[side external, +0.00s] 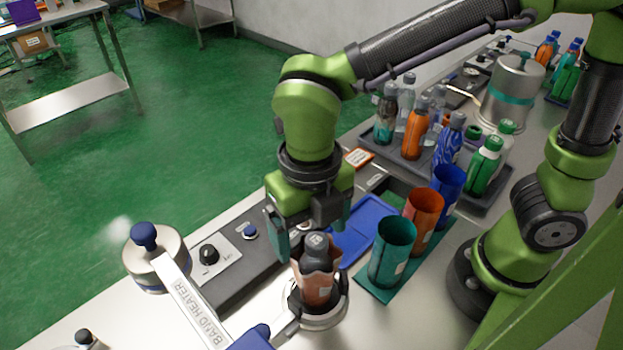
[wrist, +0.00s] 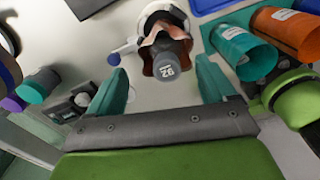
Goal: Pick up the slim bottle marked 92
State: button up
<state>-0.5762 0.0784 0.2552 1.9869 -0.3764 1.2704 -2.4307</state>
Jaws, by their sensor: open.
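The slim bottle marked 92 (side external: 317,245) has a dark grey cap. It stands upright inside a loose copper-brown sleeve (side external: 317,285) with a jagged top edge, set in a round metal holder (side external: 325,318). In the wrist view the cap of the bottle (wrist: 168,66) faces me and shows the number 92. My gripper (side external: 303,232) is open with teal fingers, pointing down just above and behind the bottle. In the wrist view the cap appears between the fingertips of my gripper (wrist: 161,72), with gaps on both sides. The bottle's lower body is hidden by the sleeve.
Teal (side external: 392,252), orange (side external: 423,215) and blue (side external: 448,185) cups stand close on the right. A band heater arm (side external: 195,310) and a blue-knobbed metal pot (side external: 152,255) are at left. A tray (side external: 478,195) of several bottles lies behind.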

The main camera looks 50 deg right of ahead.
aim_at(316, 255)
jog(key=shift+s+d+f, duration=0.15)
jog(key=shift+d+f, duration=0.05)
jog(key=shift+f, duration=1.35)
jog(key=shift+s+d+f, duration=0.1)
jog(key=shift+d+f, duration=0.05)
jog(key=shift+f, duration=1.4)
jog(key=shift+c, duration=0.3)
grip_shut()
